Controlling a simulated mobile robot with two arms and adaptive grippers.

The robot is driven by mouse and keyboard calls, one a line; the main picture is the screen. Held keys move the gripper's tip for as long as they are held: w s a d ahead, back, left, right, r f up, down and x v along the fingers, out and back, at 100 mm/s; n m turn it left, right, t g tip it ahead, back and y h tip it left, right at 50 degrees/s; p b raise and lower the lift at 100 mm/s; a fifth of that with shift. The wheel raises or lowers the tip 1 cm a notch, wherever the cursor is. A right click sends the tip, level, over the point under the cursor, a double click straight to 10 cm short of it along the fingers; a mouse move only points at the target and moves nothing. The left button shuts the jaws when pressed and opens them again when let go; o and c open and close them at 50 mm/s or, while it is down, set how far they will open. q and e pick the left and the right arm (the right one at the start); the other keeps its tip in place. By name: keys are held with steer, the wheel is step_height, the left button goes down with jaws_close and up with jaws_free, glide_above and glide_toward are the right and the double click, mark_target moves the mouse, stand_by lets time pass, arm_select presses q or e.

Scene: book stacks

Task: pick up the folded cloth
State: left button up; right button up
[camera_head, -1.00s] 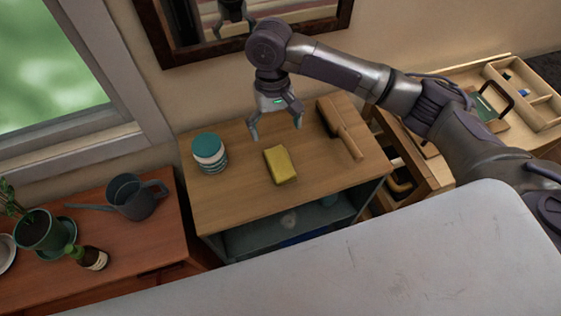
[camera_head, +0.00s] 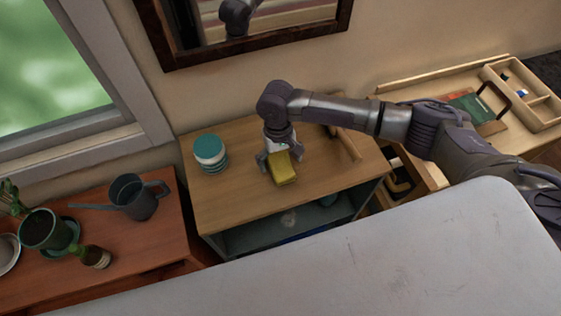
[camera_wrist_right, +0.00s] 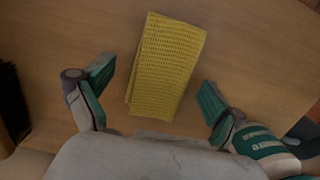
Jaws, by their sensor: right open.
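The folded cloth (camera_head: 284,172) is yellow and lies on the wooden top of the small cabinet. It shows a waffle weave in the right wrist view (camera_wrist_right: 167,65). My right gripper (camera_head: 279,160) is open and low over the cabinet top, at the cloth's far end. In the right wrist view, the two fingers (camera_wrist_right: 156,85) stand apart on either side of the cloth's near part, with a gap on each side. I cannot tell whether the fingertips touch the wood. My left gripper is not in view.
A jar with a teal lid (camera_head: 210,153) stands left of the cloth on the cabinet (camera_head: 235,205). A wooden brush-like object (camera_head: 346,143) lies to the right, partly behind my arm. A watering can (camera_head: 136,196) stands on the lower left table.

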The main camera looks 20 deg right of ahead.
mark_target(284, 163)
steer(key=shift+c, duration=0.2)
steer(key=c, duration=0.8)
steer(key=shift+r, duration=0.2)
steer(key=shift+r, duration=0.25)
steer(key=r, duration=0.3)
steer(key=shift+s+d+r+b, duration=0.3)
steer(key=shift+d+r+b, duration=0.05)
steer(key=s+d+r, duration=0.6)
steer(key=s+d, duration=0.1)
steer(key=s, duration=0.1)
steer(key=shift+r+b, duration=0.25)
steer(key=shift+b, duration=0.05)
steer(key=shift+o, duration=0.5)
steer(key=shift+d, duration=0.1)
